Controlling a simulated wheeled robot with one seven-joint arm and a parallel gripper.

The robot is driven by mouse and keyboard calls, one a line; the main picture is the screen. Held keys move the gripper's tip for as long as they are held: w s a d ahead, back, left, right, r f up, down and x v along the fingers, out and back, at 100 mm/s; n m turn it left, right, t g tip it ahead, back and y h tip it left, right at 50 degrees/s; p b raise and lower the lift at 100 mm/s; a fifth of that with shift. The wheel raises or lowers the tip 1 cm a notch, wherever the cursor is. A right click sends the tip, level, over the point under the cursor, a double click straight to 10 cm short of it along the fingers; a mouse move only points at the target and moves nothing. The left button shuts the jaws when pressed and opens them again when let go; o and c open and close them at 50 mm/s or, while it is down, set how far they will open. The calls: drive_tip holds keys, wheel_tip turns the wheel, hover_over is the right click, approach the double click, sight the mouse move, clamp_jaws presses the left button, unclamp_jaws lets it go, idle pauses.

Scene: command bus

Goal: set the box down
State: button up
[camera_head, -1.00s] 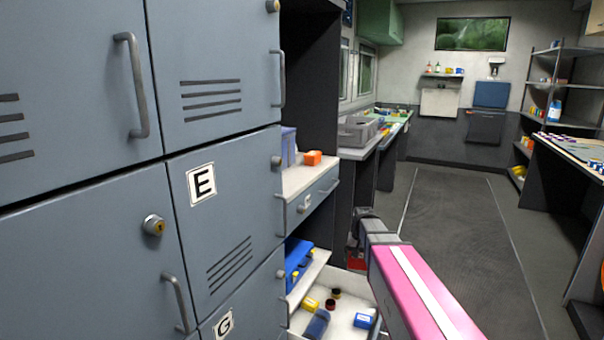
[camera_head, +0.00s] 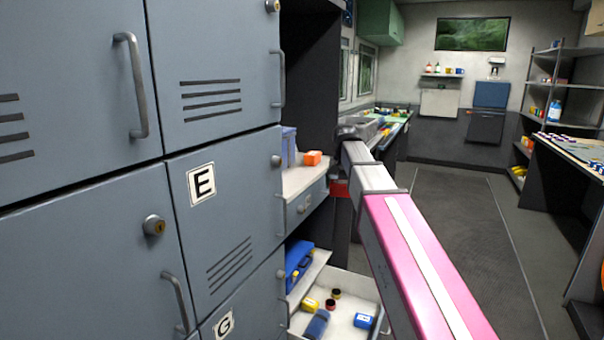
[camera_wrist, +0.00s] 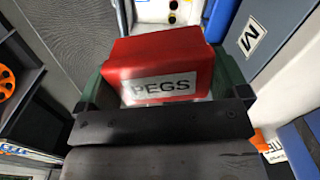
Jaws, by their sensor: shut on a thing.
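In the wrist view, my gripper (camera_wrist: 160,78) is shut on a red box (camera_wrist: 170,66) marked PEGS, with a dark green finger on each side of it. Only a sliver of the red box (camera_head: 340,188) shows in the head view, below the dark end of my arm; my gripper's fingers are hard to make out there. The box is held in the air, beside the small worktop (camera_head: 304,177) and above the level of the open white drawer (camera_head: 344,334).
An orange box (camera_head: 312,158) and a bluish bin (camera_head: 288,146) stand on the worktop. The drawer holds a blue box (camera_head: 363,321), a yellow box (camera_head: 310,304) and small round pots. Grey lockers (camera_head: 225,235) close off the left. The floor (camera_head: 460,220) to the right is clear.

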drive_tip(key=w+a+r+m, duration=0.1)
drive_tip(key=w+a+r, duration=0.3)
drive_tip(key=a+r, duration=0.6)
drive_tip(key=w+a+r+m, duration=0.2)
drive_tip(key=w+a+r, duration=0.1)
drive_tip(key=a+r, duration=0.7)
wheel_tip(320, 180, down, 18)
drive_tip(key=shift+a+r, duration=0.1)
drive_tip(key=shift+r, duration=0.1)
drive_tip(key=o, duration=0.6)
drive_tip(key=shift+f, duration=0.15)
wheel_tip(320, 180, up, 12)
drive_tip(key=shift+r, duration=0.2)
